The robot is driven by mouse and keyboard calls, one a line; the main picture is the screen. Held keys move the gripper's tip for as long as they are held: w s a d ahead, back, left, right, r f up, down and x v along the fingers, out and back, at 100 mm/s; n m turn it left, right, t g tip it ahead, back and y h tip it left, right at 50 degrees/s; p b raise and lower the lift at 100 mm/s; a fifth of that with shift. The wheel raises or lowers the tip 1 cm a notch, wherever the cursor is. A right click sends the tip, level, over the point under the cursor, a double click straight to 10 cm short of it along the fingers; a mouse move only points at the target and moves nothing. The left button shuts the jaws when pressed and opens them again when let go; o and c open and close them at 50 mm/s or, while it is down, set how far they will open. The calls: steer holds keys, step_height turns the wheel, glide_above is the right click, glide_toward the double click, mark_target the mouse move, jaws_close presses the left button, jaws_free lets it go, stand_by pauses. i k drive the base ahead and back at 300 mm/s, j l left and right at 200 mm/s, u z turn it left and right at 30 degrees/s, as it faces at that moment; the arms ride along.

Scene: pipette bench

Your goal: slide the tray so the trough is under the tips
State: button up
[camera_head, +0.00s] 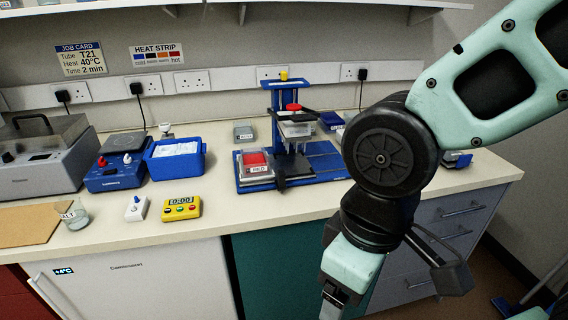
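A blue pipetting stand (279,96) stands on the bench in the middle of the view, with a red knob on its head. The pale head block (297,129) sits right of the column; individual tips are too small to make out. A blue tray (325,161) lies at the stand's foot. A red trough (256,160) with a label reading RED sits at the tray's left end, left of the head, not under it. My gripper (334,304) hangs in front of the bench at the bottom edge, apart from the tray. Its fingers are cut off by the frame.
A blue tub (175,160), a yellow timer (182,208), a white switch box (136,208) and a glass beaker (74,215) stand left of the tray. A small grey box (243,131) is behind it. The bench front before the tray is clear. My arm hides the bench to the right.

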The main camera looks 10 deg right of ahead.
mark_target(289, 165)
steer(key=i+j+z, duration=0.1)
steer(key=z, duration=0.25)
steer(key=i+j+z, duration=0.1)
steer(key=z, duration=0.25)
steer(key=j+z, duration=0.2)
steer(key=z, duration=0.15)
